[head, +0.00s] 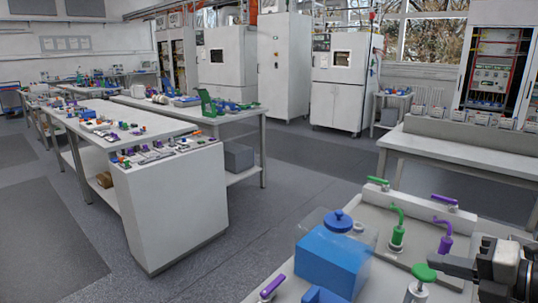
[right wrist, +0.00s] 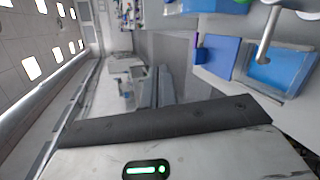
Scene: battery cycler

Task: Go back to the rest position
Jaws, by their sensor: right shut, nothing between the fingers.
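My right gripper (head: 450,265) is at the lower right of the head view, above the near bench. Its dark fingers point left, close to the green knob (head: 424,272). I cannot tell from this view whether it touches the knob. The gripper is shut with nothing between its fingers. My left gripper is not in view.
The near bench (head: 398,198) carries a blue block (head: 333,262), a blue-lidded clear box, green and purple valve-like parts and purple handles. A blue tray (right wrist: 283,70) shows in the right wrist view. A white cabinet table (head: 175,205) stands left; the floor (head: 285,215) between is clear.

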